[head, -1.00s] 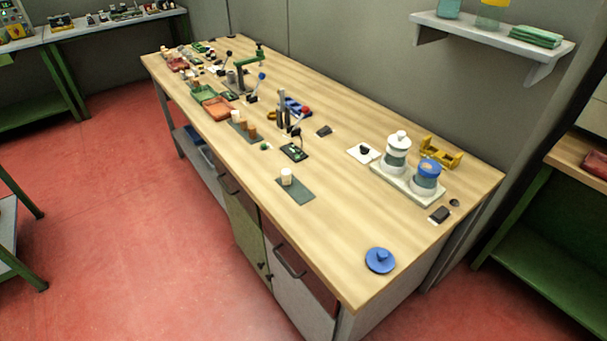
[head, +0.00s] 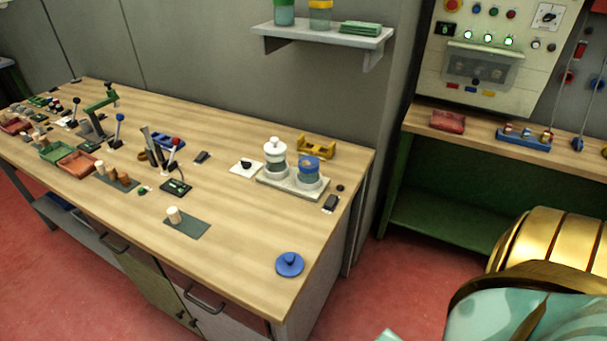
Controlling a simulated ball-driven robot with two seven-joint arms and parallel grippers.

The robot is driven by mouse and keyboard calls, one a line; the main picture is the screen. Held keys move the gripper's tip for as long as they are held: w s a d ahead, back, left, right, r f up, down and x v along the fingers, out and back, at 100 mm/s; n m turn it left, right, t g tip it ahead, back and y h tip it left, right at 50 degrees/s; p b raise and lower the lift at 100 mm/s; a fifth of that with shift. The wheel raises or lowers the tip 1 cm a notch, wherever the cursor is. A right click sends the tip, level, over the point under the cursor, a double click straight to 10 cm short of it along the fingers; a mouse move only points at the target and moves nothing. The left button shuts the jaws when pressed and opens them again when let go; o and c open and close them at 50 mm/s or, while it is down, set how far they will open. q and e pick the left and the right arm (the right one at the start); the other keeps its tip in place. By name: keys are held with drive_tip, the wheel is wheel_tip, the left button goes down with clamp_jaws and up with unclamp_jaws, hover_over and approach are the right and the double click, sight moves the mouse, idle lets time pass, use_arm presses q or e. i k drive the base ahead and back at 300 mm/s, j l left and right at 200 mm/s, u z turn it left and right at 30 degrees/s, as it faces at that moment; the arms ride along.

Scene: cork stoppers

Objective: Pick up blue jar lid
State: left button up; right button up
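The blue jar lid (head: 289,264) lies flat on the wooden workbench (head: 235,255), near its front right corner, with its round knob up. Nothing covers it. Behind it, a jar with a blue top (head: 309,172) and a jar with a white lid (head: 275,156) stand on a pale tray (head: 276,182). A gold and teal part of my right arm shows at the lower right, off the bench. Neither of my grippers can be seen.
A green mat with a cork stopper (head: 174,215) lies left of the lid. A small dark block (head: 331,202) sits near the right edge. A yellow holder (head: 317,147) stands behind the jars. The bench around the lid is clear. A wall shelf (head: 325,39) hangs above.

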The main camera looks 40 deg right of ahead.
sight(287, 264)
drive_tip(key=l+z, duration=0.25)
drive_tip(key=z, duration=0.15)
drive_tip(key=l+z, duration=0.35)
